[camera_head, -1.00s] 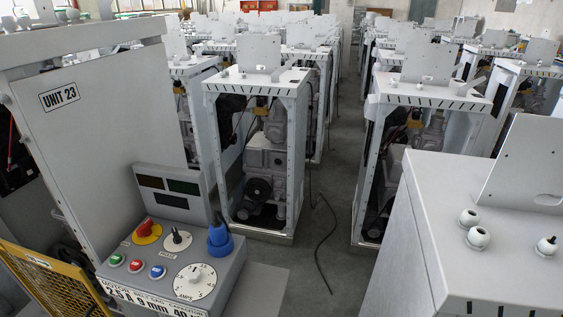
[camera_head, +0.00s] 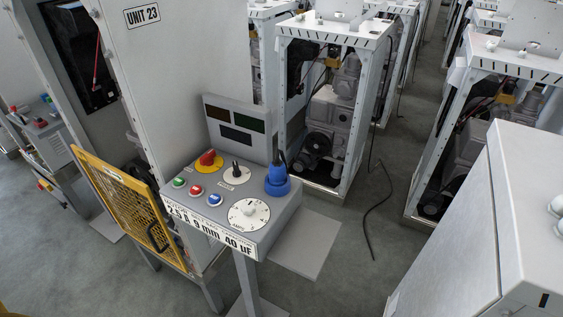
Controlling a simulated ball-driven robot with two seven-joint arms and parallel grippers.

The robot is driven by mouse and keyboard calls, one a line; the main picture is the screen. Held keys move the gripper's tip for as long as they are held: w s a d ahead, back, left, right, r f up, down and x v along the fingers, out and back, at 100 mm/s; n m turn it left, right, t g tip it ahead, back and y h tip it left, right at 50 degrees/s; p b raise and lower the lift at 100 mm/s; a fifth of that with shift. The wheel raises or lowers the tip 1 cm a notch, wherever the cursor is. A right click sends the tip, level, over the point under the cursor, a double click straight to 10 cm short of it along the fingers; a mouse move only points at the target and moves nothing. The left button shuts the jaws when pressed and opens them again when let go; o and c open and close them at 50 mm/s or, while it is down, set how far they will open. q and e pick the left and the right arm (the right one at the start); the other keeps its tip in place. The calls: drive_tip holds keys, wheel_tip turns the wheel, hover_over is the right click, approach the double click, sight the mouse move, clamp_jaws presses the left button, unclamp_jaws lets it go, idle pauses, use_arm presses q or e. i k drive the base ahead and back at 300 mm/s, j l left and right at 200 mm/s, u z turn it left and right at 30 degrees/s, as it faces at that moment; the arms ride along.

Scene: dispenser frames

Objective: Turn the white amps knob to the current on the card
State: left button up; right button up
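The white amps knob (camera_head: 249,212) is a round dial with a small raised centre, on the right front of the grey control box (camera_head: 272,236) below the panel marked UNIT 23. Its scale marks are too small to read. The card (camera_head: 208,229) is a white strip along the box's front edge; its large print reads 2.5 A, 9 mm, 40 uF. Neither of my grippers shows in the head view.
Beside the knob are a blue plug (camera_head: 277,180), a black selector (camera_head: 235,172), a red switch on yellow (camera_head: 208,160) and several push buttons. A yellow mesh guard (camera_head: 126,205) stands left. A grey cabinet (camera_head: 470,230) stands right, with open floor between.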

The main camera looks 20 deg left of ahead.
sight(247, 208)
drive_tip(key=u, duration=1.05)
